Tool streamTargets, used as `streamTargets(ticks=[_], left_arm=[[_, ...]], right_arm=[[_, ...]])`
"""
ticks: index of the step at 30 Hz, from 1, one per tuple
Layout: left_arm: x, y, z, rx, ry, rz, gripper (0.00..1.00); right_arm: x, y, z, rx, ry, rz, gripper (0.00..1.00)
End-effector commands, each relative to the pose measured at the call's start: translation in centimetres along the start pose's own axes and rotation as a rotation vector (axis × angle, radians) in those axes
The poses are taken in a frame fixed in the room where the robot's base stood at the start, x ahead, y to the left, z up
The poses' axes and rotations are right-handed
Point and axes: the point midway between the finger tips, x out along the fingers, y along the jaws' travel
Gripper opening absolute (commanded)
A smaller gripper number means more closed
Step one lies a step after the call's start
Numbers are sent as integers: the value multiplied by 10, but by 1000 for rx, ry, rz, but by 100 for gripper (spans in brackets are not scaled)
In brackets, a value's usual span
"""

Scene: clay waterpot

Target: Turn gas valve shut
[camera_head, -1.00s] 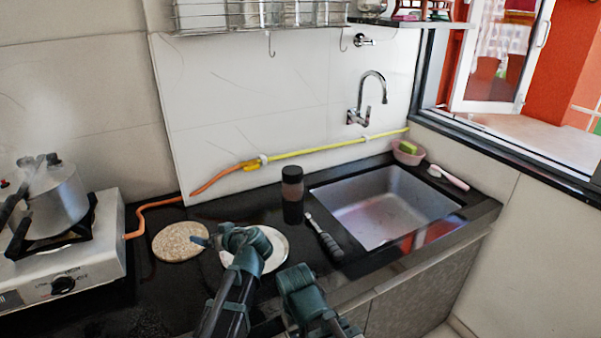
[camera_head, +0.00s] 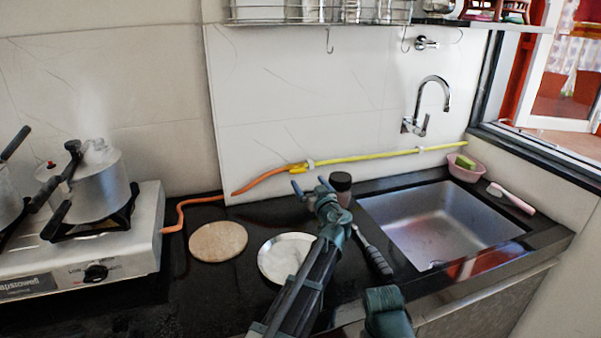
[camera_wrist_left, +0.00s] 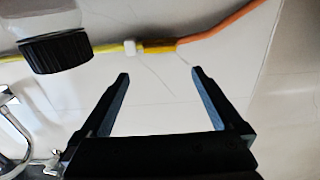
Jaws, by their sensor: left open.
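The gas valve is the yellow fitting (camera_head: 298,168) on the back wall, where the orange hose (camera_head: 262,180) meets the yellow pipe (camera_head: 385,155). My left gripper (camera_head: 310,184) is just below and in front of it, open and empty. In the left wrist view, the open fingers (camera_wrist_left: 158,78) point at the wall, and the yellow valve (camera_wrist_left: 160,47) lies beyond their tips, apart from them. Whether a handle on the valve is turned is too small to tell. A green part of my right arm shows at the bottom, but its fingers do not show.
A dark-lidded jar (camera_head: 341,188) stands close beside the left gripper; its black lid (camera_wrist_left: 56,50) shows in the wrist view. A plate (camera_head: 280,258), a cork mat (camera_head: 218,242) and a dark-handled tool (camera_head: 373,252) lie on the counter. A stove (camera_head: 120,250) with pots is left, a sink (camera_head: 435,215) right.

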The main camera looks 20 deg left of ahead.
Motion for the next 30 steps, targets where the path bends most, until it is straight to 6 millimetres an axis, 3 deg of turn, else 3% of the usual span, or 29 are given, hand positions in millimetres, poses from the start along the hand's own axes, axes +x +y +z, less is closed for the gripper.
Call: streamTargets(ticks=[3,12,18,28,30], left_arm=[[30,2,0,0,0,-3,100],[77,1,0,0,-1,-1,100],[91,0,0,0,-1,-1,100],[92,0,0,0,-1,0,100],[92,0,0,0,-1,0,91]], right_arm=[[0,0,0,0,0,0,50],[0,0,0,0,0,0,50],[0,0,0,0,0,0,50],[0,0,0,0,0,0,50],[0,0,0,0,0,0,50]])
